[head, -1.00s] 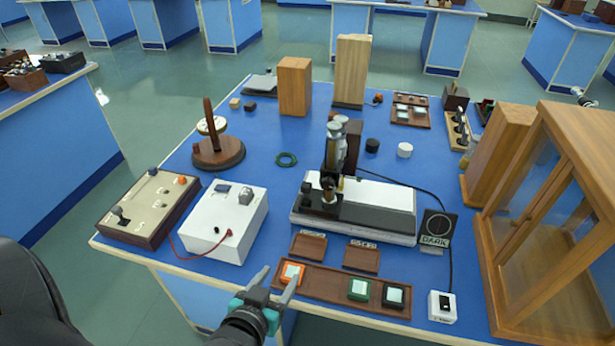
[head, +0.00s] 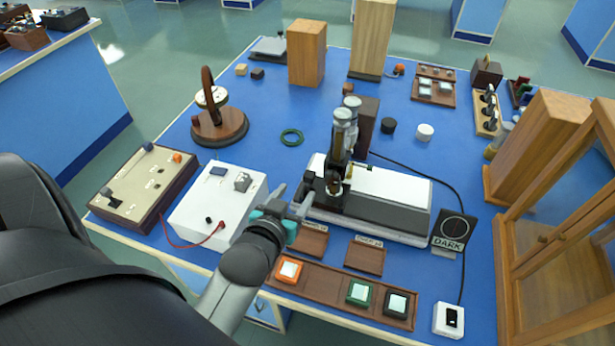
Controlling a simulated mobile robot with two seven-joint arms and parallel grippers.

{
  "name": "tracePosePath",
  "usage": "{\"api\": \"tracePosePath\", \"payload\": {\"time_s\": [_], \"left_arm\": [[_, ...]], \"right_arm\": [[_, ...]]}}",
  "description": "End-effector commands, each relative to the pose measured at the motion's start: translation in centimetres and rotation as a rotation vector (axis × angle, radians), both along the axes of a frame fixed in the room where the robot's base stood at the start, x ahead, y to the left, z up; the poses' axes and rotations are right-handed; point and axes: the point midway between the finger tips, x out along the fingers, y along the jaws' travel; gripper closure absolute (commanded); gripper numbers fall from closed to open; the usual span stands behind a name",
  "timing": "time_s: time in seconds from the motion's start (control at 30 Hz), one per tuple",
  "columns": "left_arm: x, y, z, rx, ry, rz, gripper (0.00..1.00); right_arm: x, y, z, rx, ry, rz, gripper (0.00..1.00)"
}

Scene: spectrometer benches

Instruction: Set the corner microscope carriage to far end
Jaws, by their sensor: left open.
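The microscope (head: 343,135) stands upright on a dark carriage (head: 328,192) at the left end of a long bed (head: 395,190) with a white top and dark base. The bed lies across the middle of the blue bench. My left gripper (head: 292,197) is open and empty, just left of the carriage and in front of the bed's left end. Its fingers point away from me toward the carriage; I cannot tell whether one touches it. My right gripper is not in view.
A white box (head: 215,210) with a red lead is left of my gripper. Brown trays (head: 335,300) with square samples lie in front. A DARK sign (head: 453,232) stands at the bed's right end. A wooden glazed case (head: 555,240) bounds the right.

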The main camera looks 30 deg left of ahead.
Motion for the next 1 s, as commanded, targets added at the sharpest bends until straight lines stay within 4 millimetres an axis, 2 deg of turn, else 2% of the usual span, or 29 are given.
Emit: {"api": "tracePosePath", "payload": {"time_s": [0.2,0.5,0.7,1.0], "left_arm": [[3.4,0.8,-1.4,0.001,-0.002,0.000,0.38],[7.0,1.7,-3.0,0.000,-0.001,0.000,0.38],[8.0,1.9,-3.5,0.000,0.000,0.000,0.38],[8.1,2.0,-3.5,0.000,0.000,0.000,0.39]], "right_arm": [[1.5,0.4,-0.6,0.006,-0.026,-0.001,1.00],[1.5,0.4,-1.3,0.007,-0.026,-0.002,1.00],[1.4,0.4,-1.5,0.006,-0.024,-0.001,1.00],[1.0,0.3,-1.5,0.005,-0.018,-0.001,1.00]]}}
